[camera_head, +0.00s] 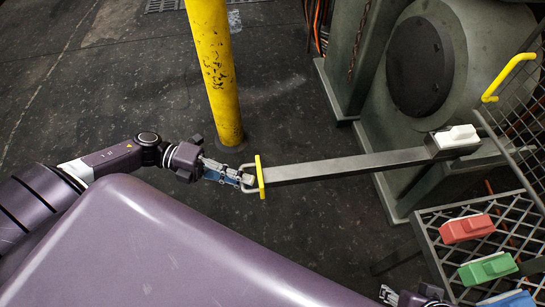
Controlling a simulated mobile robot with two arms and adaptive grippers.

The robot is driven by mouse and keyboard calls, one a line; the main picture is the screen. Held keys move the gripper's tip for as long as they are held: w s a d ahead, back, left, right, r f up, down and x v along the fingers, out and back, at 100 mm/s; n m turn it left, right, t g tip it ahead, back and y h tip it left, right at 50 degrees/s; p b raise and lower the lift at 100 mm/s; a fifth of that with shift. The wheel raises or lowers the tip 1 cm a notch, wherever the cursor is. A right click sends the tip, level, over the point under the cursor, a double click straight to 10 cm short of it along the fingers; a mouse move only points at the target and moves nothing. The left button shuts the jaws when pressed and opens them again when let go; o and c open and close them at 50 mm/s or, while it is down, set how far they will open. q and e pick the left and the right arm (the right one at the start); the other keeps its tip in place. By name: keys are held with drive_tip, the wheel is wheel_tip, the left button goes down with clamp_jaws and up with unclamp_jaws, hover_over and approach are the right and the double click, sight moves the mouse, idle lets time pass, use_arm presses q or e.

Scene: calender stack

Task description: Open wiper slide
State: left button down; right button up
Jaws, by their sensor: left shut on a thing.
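The wiper slide is a long grey bar (335,168) reaching from the green machine out to the left. A yellow plate (260,177) and a metal loop handle (250,191) are at its left end. A white block (456,137) sits on the bar's right end, close to the machine. My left gripper (238,178) is at the loop handle and shut on it, just left of the yellow plate. My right gripper (389,295) is low at the bottom edge, away from the slide and partly cut off. Its opening is too small to judge.
A yellow post (213,65) stands behind my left gripper. The green machine (470,45) has a round dark cover. At right, a mesh rack (432,252) holds red (466,229), green (488,269) and blue (512,301) blocks. A mesh gate with yellow handle (508,77) is above it.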

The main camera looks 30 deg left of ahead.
use_arm(q)
drive_tip(key=s+a+p, duration=0.1)
drive_tip(key=s+a, duration=0.6)
drive_tip(key=a, duration=0.2)
drive_tip(key=shift+a, duration=0.35)
drive_tip(key=c, duration=2)
unclamp_jaws()
drive_tip(key=v, duration=1.2)
